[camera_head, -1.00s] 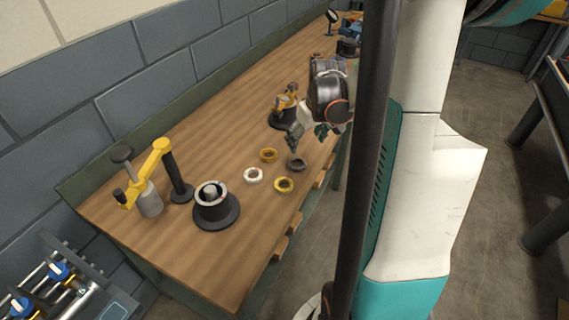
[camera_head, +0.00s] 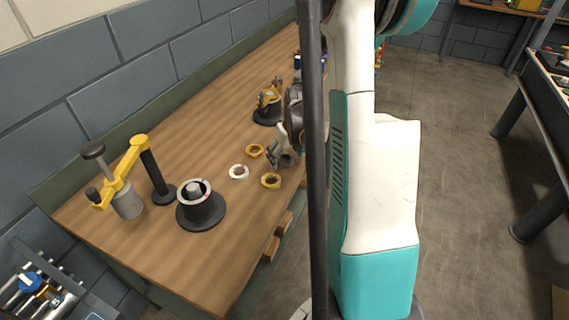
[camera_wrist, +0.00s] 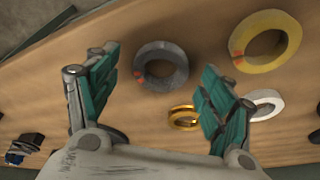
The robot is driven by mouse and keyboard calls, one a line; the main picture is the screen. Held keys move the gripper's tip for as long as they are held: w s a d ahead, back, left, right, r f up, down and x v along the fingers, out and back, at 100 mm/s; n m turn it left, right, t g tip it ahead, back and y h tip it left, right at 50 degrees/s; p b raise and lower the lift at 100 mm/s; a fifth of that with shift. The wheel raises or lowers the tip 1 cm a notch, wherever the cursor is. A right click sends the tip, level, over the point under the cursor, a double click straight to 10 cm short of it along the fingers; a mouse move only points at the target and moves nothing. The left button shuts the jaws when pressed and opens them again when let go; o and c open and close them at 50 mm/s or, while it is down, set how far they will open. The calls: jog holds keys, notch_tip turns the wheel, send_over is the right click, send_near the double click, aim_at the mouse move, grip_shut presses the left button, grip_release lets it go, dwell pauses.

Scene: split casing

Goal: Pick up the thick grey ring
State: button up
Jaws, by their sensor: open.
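The thick grey ring (camera_wrist: 178,58) lies on the wooden bench, with a red mark on its left side in the wrist view. My gripper (camera_wrist: 158,72) is open, and the grey ring shows between and beyond its teal fingers, not touched as far as I can see. In the head view the grey ring (camera_head: 287,160) is partly hidden by my gripper (camera_head: 277,152), which hangs close over it.
A large yellow ring (camera_wrist: 290,42), a white ring (camera_wrist: 274,97) and a small gold ring (camera_wrist: 183,124) lie close by. In the head view a dark round stand (camera_head: 202,213), a yellow-armed press (camera_head: 125,175) and an orange fixture (camera_head: 268,105) stand on the bench (camera_head: 150,255).

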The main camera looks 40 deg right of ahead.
jog(key=shift+f, duration=0.1)
jog(key=shift+c, duration=0.6)
jog(key=c, duration=1)
